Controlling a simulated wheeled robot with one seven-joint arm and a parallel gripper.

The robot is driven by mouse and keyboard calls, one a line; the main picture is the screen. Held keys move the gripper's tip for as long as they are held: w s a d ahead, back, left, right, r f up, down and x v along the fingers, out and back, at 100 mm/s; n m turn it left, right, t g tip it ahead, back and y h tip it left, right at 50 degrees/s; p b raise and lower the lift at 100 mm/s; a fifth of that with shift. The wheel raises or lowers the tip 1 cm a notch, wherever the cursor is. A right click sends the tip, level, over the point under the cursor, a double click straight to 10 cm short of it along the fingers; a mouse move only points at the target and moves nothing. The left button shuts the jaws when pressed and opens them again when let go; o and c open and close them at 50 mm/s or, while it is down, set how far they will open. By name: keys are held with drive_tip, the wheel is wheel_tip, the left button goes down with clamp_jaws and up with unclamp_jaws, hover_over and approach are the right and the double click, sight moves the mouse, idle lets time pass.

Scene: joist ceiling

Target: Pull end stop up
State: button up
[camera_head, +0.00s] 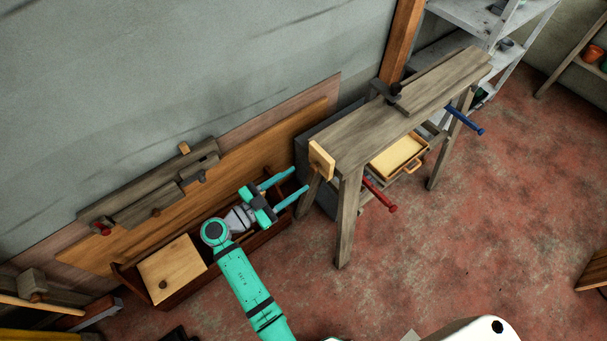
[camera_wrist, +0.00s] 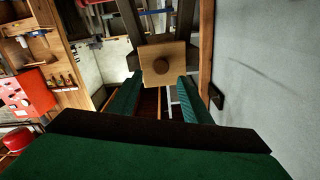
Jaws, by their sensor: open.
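A grey wooden workbench (camera_head: 400,120) stands right of my gripper. A pale square wooden block (camera_head: 321,160) is at its near left end. It looks like the end stop, though I cannot be sure.
Under my arm is an open wooden box (camera_head: 200,280) with a pale lid (camera_head: 171,270). Boards lean on the wall at left. Red (camera_head: 379,196) and blue (camera_head: 467,122) handles stick out from the bench, near a drawer (camera_head: 400,155).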

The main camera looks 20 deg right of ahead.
drive_tip(key=v, duration=0.4)
drive_tip(key=shift+s+a, duration=0.1)
drive_tip(key=shift+a, duration=0.25)
